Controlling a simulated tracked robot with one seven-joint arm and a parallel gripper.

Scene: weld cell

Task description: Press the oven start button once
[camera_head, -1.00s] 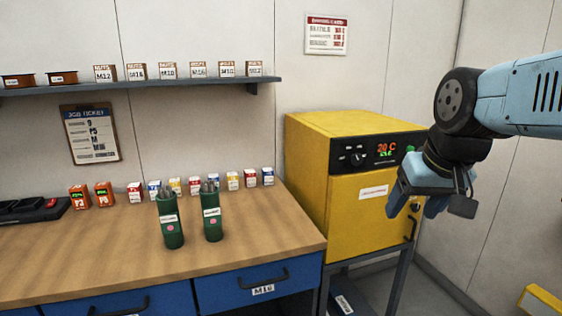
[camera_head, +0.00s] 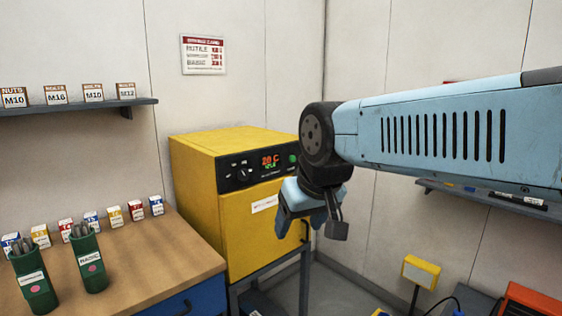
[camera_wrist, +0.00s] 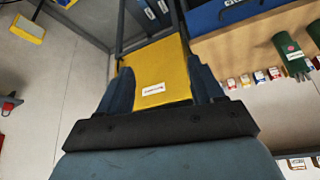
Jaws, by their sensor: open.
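The yellow oven (camera_head: 205,150) stands on a dark stand to the right of the workbench. Its black control panel (camera_head: 228,181) has a dial, a lit display reading about 20 C and a green button (camera_head: 292,158) at its right end. My gripper (camera_head: 303,232) hangs in front of the oven's right side, below the button and apart from it as far as I can tell. In the wrist view my gripper's two fingers (camera_wrist: 164,82) are spread with nothing between them. The yellow oven front with its white label (camera_wrist: 153,89) shows beyond them; the button does not show there.
The wooden workbench (camera_head: 150,260) at left holds two green rod canisters (camera_head: 88,258) and several small boxes. A shelf (camera_head: 80,106) with labelled boxes is above. At right are a wall shelf (camera_head: 490,195), a yellow box on a post (camera_head: 421,271) and an orange item (camera_head: 530,302).

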